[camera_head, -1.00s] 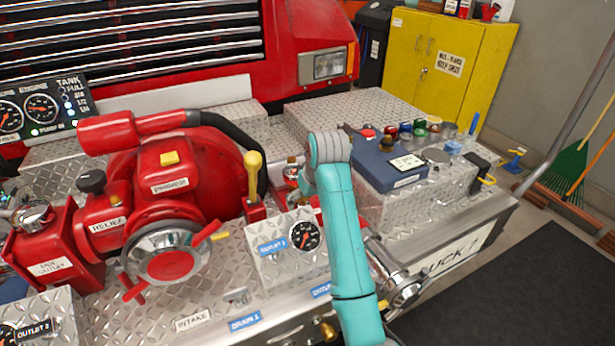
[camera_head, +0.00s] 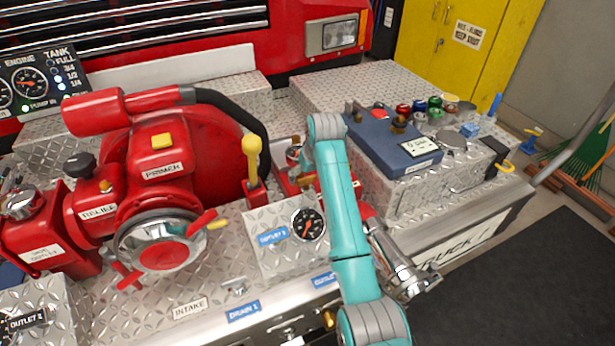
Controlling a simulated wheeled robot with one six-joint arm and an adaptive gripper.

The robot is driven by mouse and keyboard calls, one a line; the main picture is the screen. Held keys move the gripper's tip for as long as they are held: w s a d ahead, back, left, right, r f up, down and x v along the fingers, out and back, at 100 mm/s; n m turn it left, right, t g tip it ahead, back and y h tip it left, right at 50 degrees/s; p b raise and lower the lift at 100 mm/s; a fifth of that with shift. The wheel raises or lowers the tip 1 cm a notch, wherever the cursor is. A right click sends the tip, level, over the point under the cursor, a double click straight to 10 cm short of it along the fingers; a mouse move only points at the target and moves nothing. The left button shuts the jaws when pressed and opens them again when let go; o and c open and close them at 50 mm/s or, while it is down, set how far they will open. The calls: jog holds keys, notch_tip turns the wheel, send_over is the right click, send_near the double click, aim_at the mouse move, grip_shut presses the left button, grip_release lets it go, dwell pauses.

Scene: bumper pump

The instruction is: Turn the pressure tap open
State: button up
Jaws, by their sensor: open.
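No label that I can read says pressure, so I cannot tell which part is the pressure tap. A yellow-knobbed lever (camera_head: 252,160) stands upright on the panel right of the red pump (camera_head: 165,165). A round gauge (camera_head: 308,224) sits beside the blue Outlet 1 label (camera_head: 273,236). A small metal-topped fitting (camera_head: 294,153) is partly hidden behind my teal arm. The arm rises from the bottom edge to an elbow above the panel, right of the lever. My gripper does not show; the arm's far end is hidden behind its own links.
A silver outlet coupling (camera_head: 402,272) juts out right of my arm. The dark floor mat (camera_head: 535,270) is clear.

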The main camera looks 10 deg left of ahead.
jog(key=shift+x, duration=0.9)
jog(key=c, duration=1.1)
jog(key=shift+c, duration=0.2)
jog(key=shift+d+n, duration=0.1)
jog(key=shift+n, duration=0.3)
jog(key=n+g+y, duration=0.1)
jog(key=n, duration=0.1)
jog(key=shift+n, duration=0.4)
jog(key=shift+w+n+g+y, duration=0.1)
jog(key=shift+n+g+y, duration=0.35)
jog(key=shift+n, duration=1.35)
jog(key=shift+g, duration=0.25)
